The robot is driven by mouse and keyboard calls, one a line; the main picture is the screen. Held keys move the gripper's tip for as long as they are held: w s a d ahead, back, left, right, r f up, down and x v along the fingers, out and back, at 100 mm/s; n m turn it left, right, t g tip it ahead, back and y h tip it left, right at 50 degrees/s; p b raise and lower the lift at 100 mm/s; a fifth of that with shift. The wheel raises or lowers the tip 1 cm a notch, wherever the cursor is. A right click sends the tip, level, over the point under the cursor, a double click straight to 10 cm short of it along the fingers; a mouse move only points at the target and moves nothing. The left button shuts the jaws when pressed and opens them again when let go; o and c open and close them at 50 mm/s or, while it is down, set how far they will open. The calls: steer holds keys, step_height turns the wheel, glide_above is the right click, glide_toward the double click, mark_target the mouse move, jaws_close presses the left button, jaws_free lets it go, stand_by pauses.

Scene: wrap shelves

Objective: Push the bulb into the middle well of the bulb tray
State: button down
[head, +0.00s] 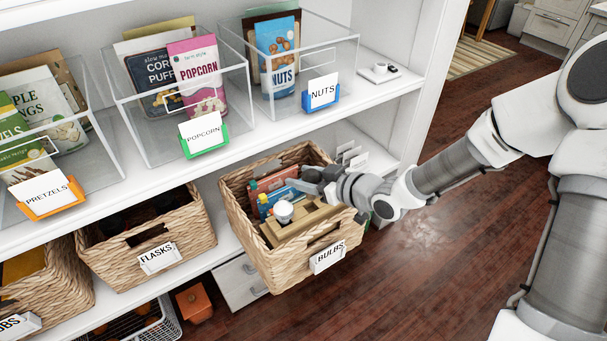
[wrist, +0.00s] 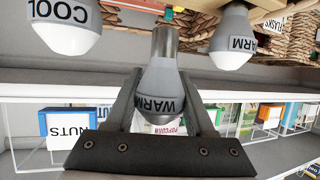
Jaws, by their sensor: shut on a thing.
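My gripper (head: 316,182) is over the right side of the basket labelled BULBS. In the wrist view my gripper (wrist: 160,100) is shut on a bulb (wrist: 163,82) marked WARM, with its metal base pointing away from the palm. The tan bulb tray (head: 290,232) lies in the basket; a strip of tan shows at the top of the wrist view. A white bulb (head: 283,211) stands at the tray in the head view. The wrist view shows a COOL bulb (wrist: 66,28) and another WARM bulb (wrist: 233,38) on either side of the held one. The middle well is hidden.
The woven BULBS basket (head: 240,215) juts from the lower shelf and also holds boxes and a blue bottle (head: 264,205). A FLASKS basket (head: 150,235) stands to its left. The upper shelf with clear bins (head: 345,55) is above. Open floor (head: 430,260) lies right.

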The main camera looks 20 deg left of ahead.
mark_target(304, 202)
steer(key=shift+f+b, duration=0.65)
steer(key=shift+f, duration=0.5)
steer(key=shift+f+b, duration=1.15)
steer(key=shift+f, duration=0.55)
stand_by(0.8)
steer(key=shift+c, duration=0.9)
jaws_free()
steer(key=shift+r, duration=0.1)
steer(key=p+v, duration=0.7)
steer(key=v, duration=1)
steer(key=shift+d, duration=0.2)
